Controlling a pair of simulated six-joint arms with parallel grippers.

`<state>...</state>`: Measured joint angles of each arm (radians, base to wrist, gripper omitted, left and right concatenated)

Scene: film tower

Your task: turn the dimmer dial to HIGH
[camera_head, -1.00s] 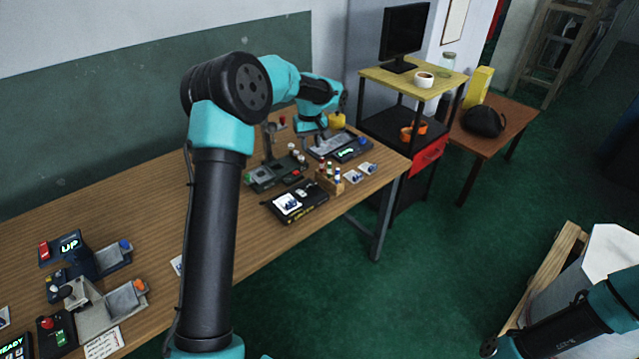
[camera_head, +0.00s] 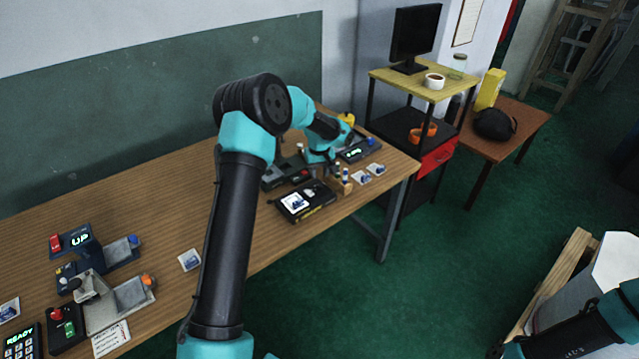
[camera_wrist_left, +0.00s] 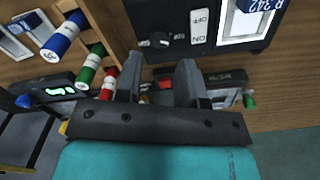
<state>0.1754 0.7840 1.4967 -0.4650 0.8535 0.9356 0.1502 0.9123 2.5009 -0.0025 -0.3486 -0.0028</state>
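The dimmer dial (camera_wrist_left: 160,40) is a small black knob with a pale mark, on a black light box (camera_wrist_left: 240,48) beside a white OFF/ON switch (camera_wrist_left: 199,27). In the head view this box (camera_head: 318,207) lies near the table's front edge with a lit picture on it. My left gripper (camera_wrist_left: 160,62) is open and empty, its two fingers apart just below the dial in the wrist view and not around it. In the head view my left gripper (camera_head: 325,165) hangs behind the box. No HIGH mark is readable.
A wooden holder with blue (camera_wrist_left: 63,36), green (camera_wrist_left: 91,66) and red rolls stands close beside the left gripper. Other dark devices lie behind the light box. Photo cards (camera_head: 376,170) lie to its right. The middle of the table is mostly clear.

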